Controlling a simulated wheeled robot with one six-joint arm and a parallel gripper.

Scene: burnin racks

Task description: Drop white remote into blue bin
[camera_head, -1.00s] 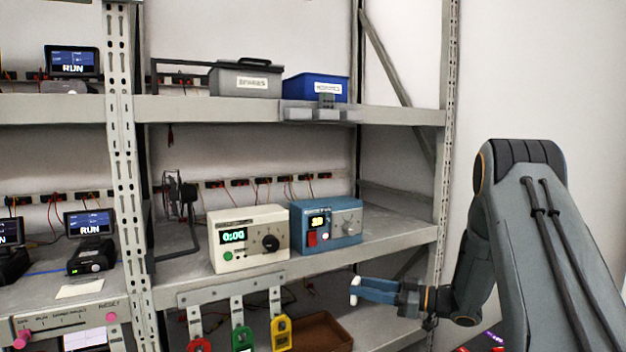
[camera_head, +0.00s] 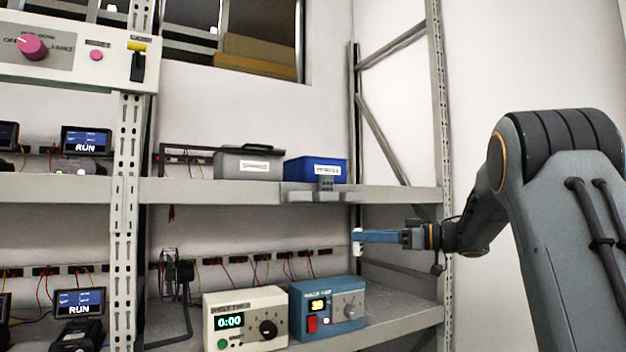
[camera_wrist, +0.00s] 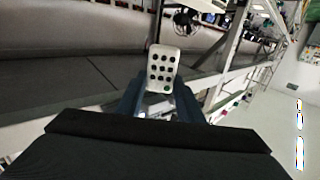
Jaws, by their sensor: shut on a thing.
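The white remote (camera_wrist: 161,70) with dark buttons is held upright between the blue fingers of my gripper (camera_wrist: 158,98) in the wrist view. In the head view the remote (camera_head: 357,241) is a small white piece at the fingertips of my gripper (camera_head: 362,237). My gripper is shut on it, just below the level of the upper shelf and to the right of the bin. The blue bin (camera_head: 306,170) stands on the upper shelf with a white label on its front. Its inside is hidden from this low angle.
A grey lidded bin (camera_head: 232,168) stands left of the blue bin. The shelf edge (camera_head: 220,192) and a grey bracket (camera_head: 312,195) lie in front of the bins. A cream device (camera_head: 246,312) and a blue device (camera_head: 340,318) stand on the lower shelf. The right rack post (camera_head: 437,110) is near my arm.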

